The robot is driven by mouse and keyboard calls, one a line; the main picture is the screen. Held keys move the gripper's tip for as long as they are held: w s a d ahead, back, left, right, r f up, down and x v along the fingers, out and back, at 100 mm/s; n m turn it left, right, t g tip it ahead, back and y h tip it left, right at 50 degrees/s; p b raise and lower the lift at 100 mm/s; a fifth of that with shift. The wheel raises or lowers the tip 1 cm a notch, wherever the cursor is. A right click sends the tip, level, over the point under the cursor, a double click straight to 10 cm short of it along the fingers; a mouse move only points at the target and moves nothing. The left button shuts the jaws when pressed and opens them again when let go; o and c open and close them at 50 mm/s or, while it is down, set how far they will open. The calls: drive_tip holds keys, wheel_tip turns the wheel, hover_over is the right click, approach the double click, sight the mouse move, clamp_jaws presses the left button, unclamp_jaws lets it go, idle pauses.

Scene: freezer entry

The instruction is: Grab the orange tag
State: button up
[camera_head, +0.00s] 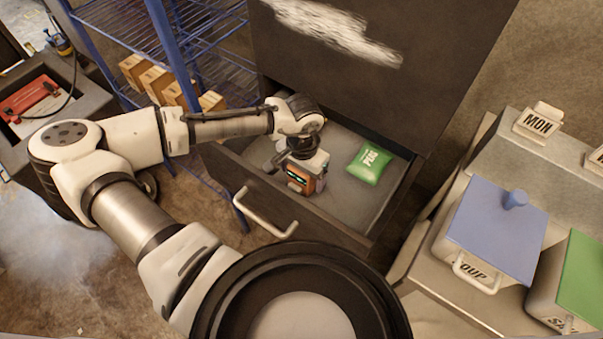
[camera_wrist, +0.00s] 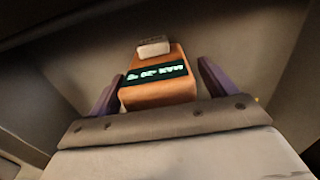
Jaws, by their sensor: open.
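The orange tag (camera_wrist: 158,93) is a small orange block with a dark strip of bright green lettering and a pale grey piece at its far end. In the head view the orange tag (camera_head: 299,179) is inside the open drawer, toward its front left, partly covered by my gripper. My gripper (camera_head: 303,163) is down in the drawer over it. In the wrist view my gripper (camera_wrist: 161,71) is open, with one purple finger on each side of the tag. The left finger appears close to its side; a gap shows on the right. I cannot tell whether they touch.
A green bag of peas (camera_head: 370,163) lies right of the tag in the drawer (camera_head: 345,205). The drawer's front handle (camera_head: 264,212) faces me. A blue wire rack (camera_head: 205,55) with boxes stands behind left. Lidded containers (camera_head: 497,230) stand on the right.

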drive_tip(key=shift+f, duration=0.2)
drive_tip(key=c, duration=1.1)
drive_tip(key=shift+r, duration=0.1)
